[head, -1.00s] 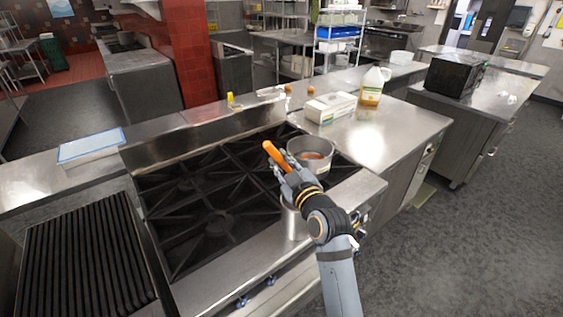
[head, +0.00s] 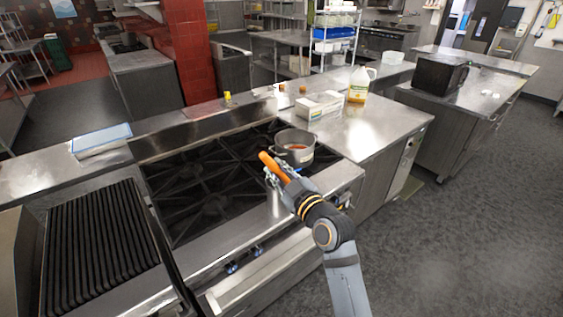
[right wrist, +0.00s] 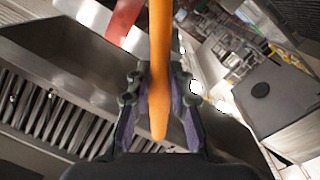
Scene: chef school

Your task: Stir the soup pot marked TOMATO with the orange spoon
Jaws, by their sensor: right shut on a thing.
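A grey metal pot (head: 294,151) with orange-red soup in it stands on the right part of the stove in the head view. I cannot read any marking on it. My right gripper (head: 277,175) is in front of the pot, slightly left of it in the picture. It is shut on the orange spoon (head: 269,161), whose orange handle points up and left. In the right wrist view the spoon's handle (right wrist: 160,60) lies between the two fingers (right wrist: 160,90). The spoon's lower end is hidden by the gripper. My left gripper is not in view.
The black-grated stove (head: 195,185) is mostly clear. A ribbed grill (head: 100,240) is at the left. A white box (head: 320,105) and a jug (head: 358,88) stand on the steel counter (head: 375,130) behind the pot. A yellow item (head: 228,97) is on the back ledge.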

